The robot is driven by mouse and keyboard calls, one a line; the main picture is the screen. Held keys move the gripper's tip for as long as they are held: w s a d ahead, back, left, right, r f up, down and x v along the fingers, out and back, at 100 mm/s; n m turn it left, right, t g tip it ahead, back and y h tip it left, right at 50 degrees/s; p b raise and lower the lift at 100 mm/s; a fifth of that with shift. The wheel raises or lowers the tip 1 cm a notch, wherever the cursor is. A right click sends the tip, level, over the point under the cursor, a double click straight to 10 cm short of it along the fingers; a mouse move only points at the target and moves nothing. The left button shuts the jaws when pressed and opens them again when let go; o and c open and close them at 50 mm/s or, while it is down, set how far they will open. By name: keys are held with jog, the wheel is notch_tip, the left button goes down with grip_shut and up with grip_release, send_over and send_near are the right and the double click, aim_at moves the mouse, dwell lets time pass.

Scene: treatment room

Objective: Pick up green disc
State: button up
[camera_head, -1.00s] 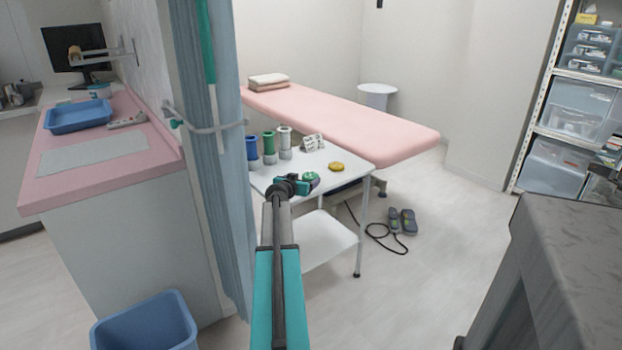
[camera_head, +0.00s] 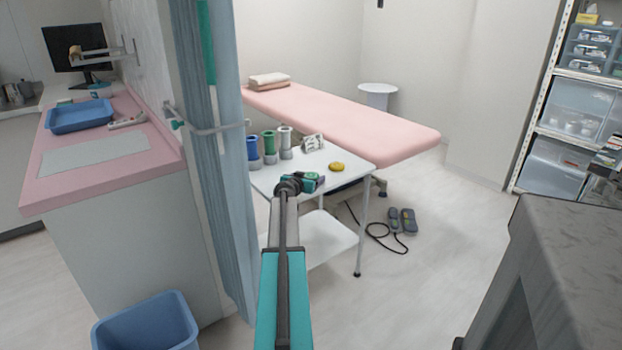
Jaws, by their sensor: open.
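My gripper (camera_head: 317,182) is over the white trolley top (camera_head: 350,152), at the end of my teal and grey arm. It is open, but its fingers are small and hard to make out. The green disc is mostly or fully hidden at the gripper; I cannot tell whether it lies between the fingers or whether they touch it. A yellow disc (camera_head: 337,167) lies on the trolley to the right of the gripper.
Blue (camera_head: 253,148), green (camera_head: 269,145) and white (camera_head: 285,140) rolls stand on the trolley's far left, beside a small patterned object (camera_head: 312,143). A pink treatment bed (camera_head: 340,122) is behind. A curtain (camera_head: 222,170) hangs close on the left. A foot pedal (camera_head: 402,220) with cable lies on the floor.

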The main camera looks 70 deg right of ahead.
jog(key=shift+c, duration=0.4)
jog(key=c, duration=1.1)
jog(key=shift+o, duration=0.2)
jog(key=shift+r, duration=0.1)
jog(key=shift+r, duration=1.4)
jog(key=shift+a+r, duration=0.2)
jog(key=shift+r, duration=0.1)
jog(key=s+a+r+b, duration=0.1)
jog(key=s+a, duration=0.1)
jog(key=a, duration=1.3)
jog(key=shift+s+a+r, duration=0.2)
jog(key=shift+s, duration=0.1)
